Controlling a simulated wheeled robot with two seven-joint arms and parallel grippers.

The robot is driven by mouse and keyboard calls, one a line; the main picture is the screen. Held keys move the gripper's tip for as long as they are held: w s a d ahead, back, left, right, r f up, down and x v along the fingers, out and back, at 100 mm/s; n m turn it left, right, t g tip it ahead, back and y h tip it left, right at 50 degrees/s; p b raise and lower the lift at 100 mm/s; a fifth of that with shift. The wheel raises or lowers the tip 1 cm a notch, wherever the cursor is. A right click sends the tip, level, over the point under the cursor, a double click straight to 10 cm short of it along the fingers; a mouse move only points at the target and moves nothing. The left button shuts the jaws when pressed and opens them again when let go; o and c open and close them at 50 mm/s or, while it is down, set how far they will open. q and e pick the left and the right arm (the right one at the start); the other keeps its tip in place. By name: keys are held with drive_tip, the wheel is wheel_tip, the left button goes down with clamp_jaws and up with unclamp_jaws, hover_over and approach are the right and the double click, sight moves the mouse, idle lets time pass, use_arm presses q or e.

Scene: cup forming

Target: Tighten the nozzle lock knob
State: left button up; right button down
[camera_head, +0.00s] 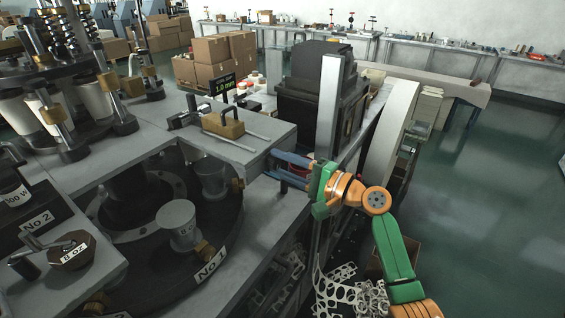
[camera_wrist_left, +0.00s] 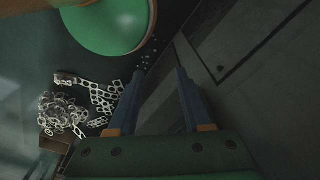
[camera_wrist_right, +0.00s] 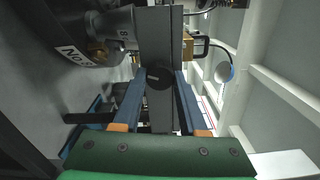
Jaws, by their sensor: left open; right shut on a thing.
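The nozzle lock knob looks to be the dark round knob (camera_wrist_right: 159,92) in the right wrist view, set against a grey bar (camera_wrist_right: 161,35) of the machine. My right gripper (camera_wrist_right: 160,76) is shut on it, one blue finger on each side. In the head view my right gripper (camera_head: 272,170) reaches in from the right under the edge of the grey machine plate (camera_head: 262,128); the knob is not clear there. My left gripper (camera_wrist_left: 160,68) shows only in the left wrist view. Its fingers are apart with nothing between them, above the dark floor.
A brass-coloured block (camera_head: 223,124) sits on the plate. A dark machine housing (camera_head: 310,85) stands behind my right gripper. Ring-shaped scrap (camera_head: 350,290) lies below. Open floor (camera_head: 490,200) is at right.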

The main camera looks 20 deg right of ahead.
drive_tip(key=c, duration=0.5)
unclamp_jaws()
drive_tip(key=shift+c, duration=0.2)
drive_tip(key=shift+o, duration=0.5)
drive_tip(key=shift+w+a, duration=0.1)
drive_tip(key=b+v, duration=0.3)
drive_tip(key=v, duration=0.4)
